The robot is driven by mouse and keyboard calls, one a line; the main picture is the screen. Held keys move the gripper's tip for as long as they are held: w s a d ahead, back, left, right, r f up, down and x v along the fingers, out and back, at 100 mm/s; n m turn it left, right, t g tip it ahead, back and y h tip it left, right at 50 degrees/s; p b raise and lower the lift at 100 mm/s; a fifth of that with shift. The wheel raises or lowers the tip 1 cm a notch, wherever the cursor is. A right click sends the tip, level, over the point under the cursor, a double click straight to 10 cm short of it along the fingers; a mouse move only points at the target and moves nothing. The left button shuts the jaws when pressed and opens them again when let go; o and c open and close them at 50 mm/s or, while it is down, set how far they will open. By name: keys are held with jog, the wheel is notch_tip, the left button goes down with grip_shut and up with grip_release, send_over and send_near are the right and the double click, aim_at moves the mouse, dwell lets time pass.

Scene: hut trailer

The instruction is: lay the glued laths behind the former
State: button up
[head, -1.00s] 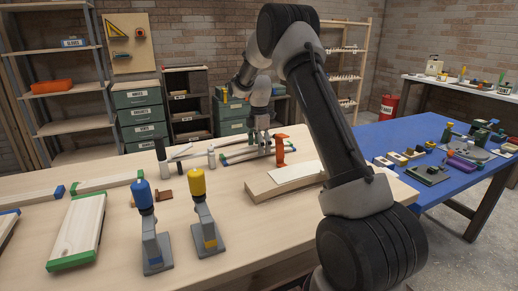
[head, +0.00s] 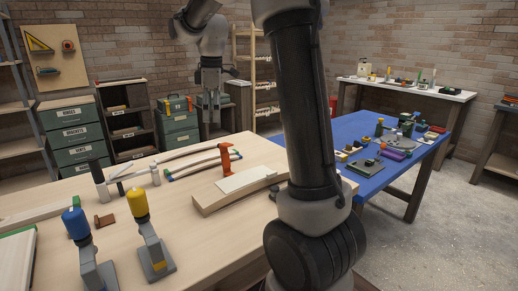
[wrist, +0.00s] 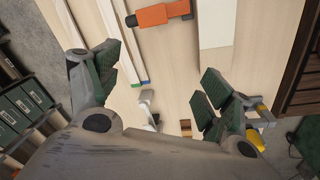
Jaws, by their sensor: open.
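The laths (head: 196,163) are long thin strips with coloured ends, lying slightly curved on the pale bench. Their ends (wrist: 140,84) show green and blue in the wrist view. An orange clamp (head: 227,160) stands at their right end, and it also shows in the wrist view (wrist: 160,14). A thick pale wooden block (head: 232,192) with a white sheet on top, possibly the former, lies in front of them. My gripper (head: 210,118) is raised above the bench's back side. In the wrist view my gripper (wrist: 160,88) is open and empty, fingers wide apart.
A blue table (head: 365,140) with small items adjoins on the right. Green drawers (head: 75,134) stand behind.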

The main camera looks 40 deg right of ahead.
jog(key=s+a+r+m+t, duration=0.1)
jog(key=s+m, duration=0.2)
jog(key=s, duration=0.5)
jog(key=s+r+m+t, duration=0.1)
jog(key=s+r+m, duration=0.15)
jog(key=s, duration=0.55)
jog(key=s+f+m, duration=0.3)
jog(key=s, duration=0.4)
jog(key=s+f+m+t, duration=0.1)
jog(key=s+f+m, duration=0.2)
jog(key=s, duration=0.4)
jog(key=shift+a, duration=0.35)
